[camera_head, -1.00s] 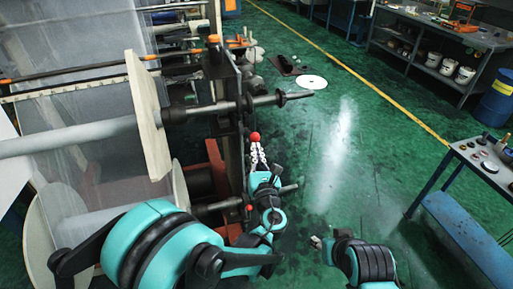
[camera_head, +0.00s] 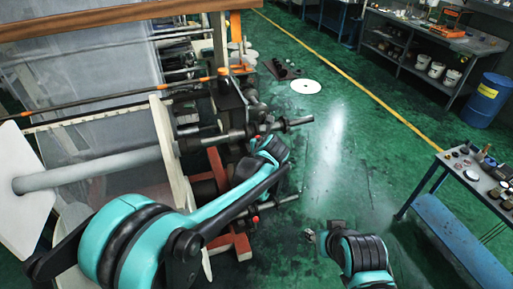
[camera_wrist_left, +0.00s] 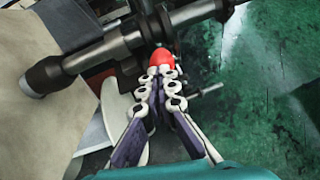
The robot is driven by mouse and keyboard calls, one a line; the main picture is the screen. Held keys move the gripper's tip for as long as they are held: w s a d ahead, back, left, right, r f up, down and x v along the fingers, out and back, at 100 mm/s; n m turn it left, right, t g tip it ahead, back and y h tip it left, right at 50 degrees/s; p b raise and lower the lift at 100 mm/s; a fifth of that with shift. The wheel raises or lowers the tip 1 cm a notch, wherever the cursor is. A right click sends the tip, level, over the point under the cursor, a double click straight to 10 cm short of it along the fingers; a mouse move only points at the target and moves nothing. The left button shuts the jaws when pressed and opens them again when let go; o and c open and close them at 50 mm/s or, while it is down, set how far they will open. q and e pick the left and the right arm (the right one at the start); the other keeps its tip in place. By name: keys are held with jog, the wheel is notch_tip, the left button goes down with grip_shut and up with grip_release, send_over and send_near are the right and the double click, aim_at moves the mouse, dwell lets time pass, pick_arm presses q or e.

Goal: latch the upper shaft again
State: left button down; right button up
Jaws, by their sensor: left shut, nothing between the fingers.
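The upper shaft (camera_head: 226,138) runs from the big roll at left to a bare tip at right in the head view. In the left wrist view the dark shaft (camera_wrist_left: 120,42) crosses the upper part. A red ball knob (camera_wrist_left: 161,60) sits just under it. My left gripper (camera_wrist_left: 160,84) is shut, with its fingertips right at the knob and nothing held between them; whether they touch it is unclear. In the head view its fingers (camera_head: 268,128) are small against the shaft. My right gripper (camera_head: 311,236) hangs low over the floor; its fingers are too small to judge.
A pale roll flange (camera_head: 166,140) stands left of the shaft's bearing. A lower shaft (camera_head: 276,201) sticks out below my left arm. A wooden beam (camera_head: 120,14) crosses the top left. A blue-legged table (camera_head: 455,215) stands at right. Green floor between is open.

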pick_arm(q)
jog(key=shift+w+a+r, duration=0.2)
jog(key=shift+w+r, duration=0.1)
jog(key=shift+w, duration=0.45)
jog(key=shift+w+a+r, duration=0.2)
jog(key=shift+w+r, duration=0.05)
jog(key=shift+w, duration=0.5)
pick_arm(e)
jog(key=shift+r, duration=0.25)
pick_arm(q)
jog(key=shift+s+d, duration=0.1)
jog(key=shift+s, duration=0.1)
jog(key=w+a+r+p+v, duration=0.1)
jog(key=p+v, duration=0.1)
jog(key=v, duration=1)
jog(key=shift+s+d+r, duration=0.2)
jog(key=shift+s+r, duration=0.1)
jog(key=shift+r, duration=0.05)
pick_arm(e)
jog(key=shift+s+a+r, duration=0.2)
jog(key=shift+s+r, duration=0.2)
jog(key=shift+s, duration=0.1)
jog(key=shift+s+a+r, duration=0.15)
jog(key=shift+s+r, duration=0.2)
jog(key=shift+s, duration=0.15)
pick_arm(q)
jog(key=shift+s, duration=0.1)
pick_arm(e)
jog(key=shift+s, duration=0.1)
